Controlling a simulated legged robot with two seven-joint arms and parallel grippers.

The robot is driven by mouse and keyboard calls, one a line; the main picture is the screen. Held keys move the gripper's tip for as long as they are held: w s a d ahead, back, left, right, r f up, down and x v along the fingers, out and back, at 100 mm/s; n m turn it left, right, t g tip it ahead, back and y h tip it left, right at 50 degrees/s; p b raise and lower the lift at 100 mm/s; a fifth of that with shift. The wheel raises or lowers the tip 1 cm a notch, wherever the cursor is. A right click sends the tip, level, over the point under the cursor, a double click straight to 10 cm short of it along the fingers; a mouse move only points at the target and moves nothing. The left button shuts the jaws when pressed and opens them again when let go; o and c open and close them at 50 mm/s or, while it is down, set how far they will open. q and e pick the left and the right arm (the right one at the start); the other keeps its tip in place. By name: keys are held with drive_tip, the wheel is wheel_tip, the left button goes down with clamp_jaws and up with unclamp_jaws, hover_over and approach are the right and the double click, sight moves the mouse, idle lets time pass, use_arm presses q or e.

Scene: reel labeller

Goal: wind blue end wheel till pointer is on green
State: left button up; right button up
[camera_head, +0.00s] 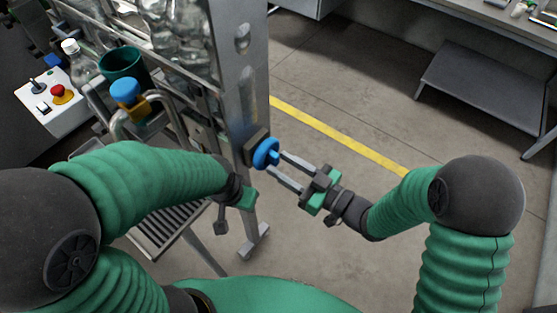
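The blue end wheel (265,153) sits on a dark mount on the side of the grey machine post (240,80). My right gripper (281,170) points left at the wheel, its two fingers apart. The fingertips are at or very near the wheel's right side; I cannot tell whether they touch it. My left gripper (222,228) hangs in front of the machine, left of the post, with its fingers mostly hidden. A second blue knob (125,92) with a yellow part stands at the upper left. I cannot make out a pointer or a green mark.
A control box (55,100) with a red button stands at the left, beside a clear bottle (76,62) and a dark green cup (122,66). A slatted shelf (165,225) lies below. Floor with a yellow line (335,137) is clear at right, before a grey bench (480,85).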

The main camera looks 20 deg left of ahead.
drive_tip(key=shift+w+a, duration=0.15)
drive_tip(key=shift+a, duration=0.2)
drive_tip(key=shift+w+d, duration=0.15)
drive_tip(key=shift+d, duration=0.15)
drive_tip(key=shift+a, duration=0.4)
drive_tip(key=c, duration=0.8)
use_arm(q)
drive_tip(key=shift+d+r, duration=0.15)
drive_tip(key=shift+d, duration=0.2)
use_arm(e)
clamp_jaws()
use_arm(q)
drive_tip(key=shift+r, duration=0.15)
use_arm(e)
drive_tip(key=shift+d, duration=0.1)
